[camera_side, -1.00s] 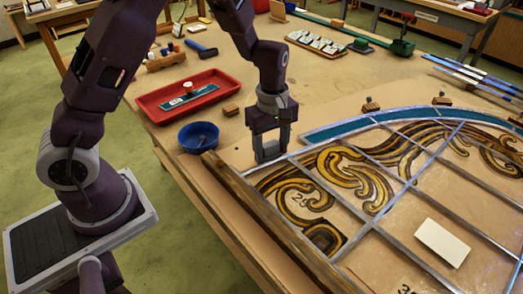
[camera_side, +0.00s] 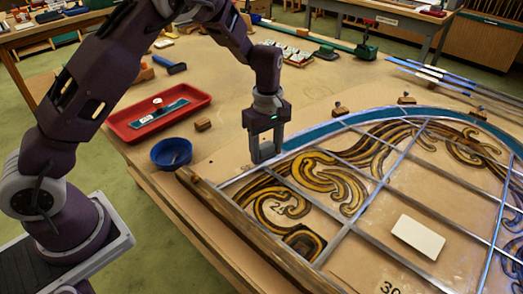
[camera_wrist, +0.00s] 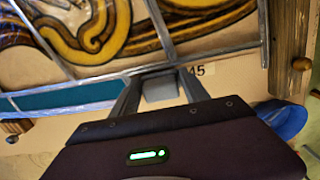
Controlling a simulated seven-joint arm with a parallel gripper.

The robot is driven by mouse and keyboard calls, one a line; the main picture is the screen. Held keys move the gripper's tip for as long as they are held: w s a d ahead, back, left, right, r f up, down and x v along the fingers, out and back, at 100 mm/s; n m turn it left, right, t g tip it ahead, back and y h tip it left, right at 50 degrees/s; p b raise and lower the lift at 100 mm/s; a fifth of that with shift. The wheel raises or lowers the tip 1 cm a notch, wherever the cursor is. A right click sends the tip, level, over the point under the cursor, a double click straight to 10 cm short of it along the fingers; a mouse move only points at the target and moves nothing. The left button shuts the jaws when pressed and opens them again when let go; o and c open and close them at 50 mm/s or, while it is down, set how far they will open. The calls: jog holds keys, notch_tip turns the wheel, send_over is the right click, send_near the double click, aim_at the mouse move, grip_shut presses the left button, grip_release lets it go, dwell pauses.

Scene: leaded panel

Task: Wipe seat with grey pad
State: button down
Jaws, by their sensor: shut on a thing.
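My gripper (camera_side: 265,155) points down at the left end of the leaded panel. It is shut on a small light grey block, the grey pad (camera_wrist: 160,88), which shows between the fingers in the wrist view. Fingers hide most of the pad in the side view. The fingertips are at or just above the light surface by the lead strips; I cannot tell whether the pad touches. A bare tan area with the number 45 (camera_wrist: 197,70) lies beside the fingertips. I cannot make out the seat's exact outline. The panel's painted glass (camera_side: 330,180) has gold and brown scrolls.
A wooden batten (camera_side: 245,230) runs along the panel's near left edge. A blue bowl (camera_side: 171,153) and a red tray (camera_side: 196,98) with a teal strip stand left of the gripper. A white card (camera_side: 418,237) lies on the panel.

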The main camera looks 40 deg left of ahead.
jog(key=shift+w+d+r, duration=0.1)
jog(key=shift+w+d, duration=0.15)
jog(key=shift+w, duration=0.3)
notch_tip(320, 180, up, 5)
jog(key=shift+r, duration=0.1)
jog(key=shift+a+r, duration=0.1)
jog(key=shift+r, duration=0.15)
jog(key=shift+r, duration=1.5)
